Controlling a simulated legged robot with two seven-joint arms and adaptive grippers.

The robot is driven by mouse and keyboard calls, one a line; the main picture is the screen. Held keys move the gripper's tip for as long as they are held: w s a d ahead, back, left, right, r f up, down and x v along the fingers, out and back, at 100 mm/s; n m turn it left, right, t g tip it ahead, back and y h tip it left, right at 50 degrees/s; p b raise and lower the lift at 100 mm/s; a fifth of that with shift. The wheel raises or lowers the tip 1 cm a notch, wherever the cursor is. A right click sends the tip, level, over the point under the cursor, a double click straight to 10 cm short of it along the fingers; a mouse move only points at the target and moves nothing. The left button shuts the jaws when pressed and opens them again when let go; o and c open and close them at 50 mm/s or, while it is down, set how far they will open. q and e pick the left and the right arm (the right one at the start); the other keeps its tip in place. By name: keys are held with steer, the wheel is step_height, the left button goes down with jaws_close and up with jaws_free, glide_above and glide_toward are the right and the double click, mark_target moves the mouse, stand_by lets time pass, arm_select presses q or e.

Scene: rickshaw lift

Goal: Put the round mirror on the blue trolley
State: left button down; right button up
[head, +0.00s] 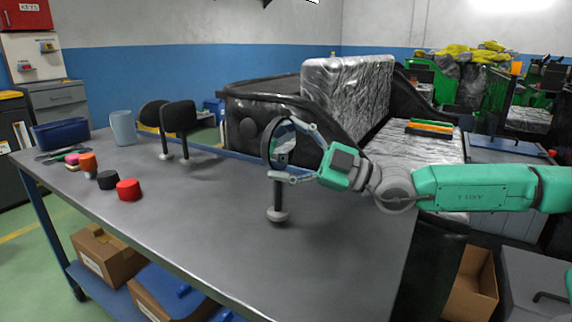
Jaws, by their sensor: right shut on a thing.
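The round mirror (283,144) has a dark rim and stands upright on a short stem with a round grey base (278,214). It is over the front middle of the grey tabletop; I cannot tell whether its base touches the surface. My right gripper (291,152), coming in from the right, is shut on the mirror, one finger at the upper rim and one low near the stem. A blue-framed bench with a lower blue shelf (45,222) carries the tabletop. I cannot tell whether this is the blue trolley. My left gripper is out of view.
Two black mirror-like pieces on stems (180,118) stand behind left. A light blue cup (123,128), a blue bin (60,134), and red (128,190) and black (107,180) pieces lie left. A black cart with wrapped boxes (345,95) stands behind. The tabletop's front is clear.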

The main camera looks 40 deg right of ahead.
steer(key=shift+f, duration=0.6)
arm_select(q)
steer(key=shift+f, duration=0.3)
arm_select(e)
steer(key=shift+r, duration=0.1)
steer(key=o, duration=1.3)
steer(key=shift+o, duration=0.2)
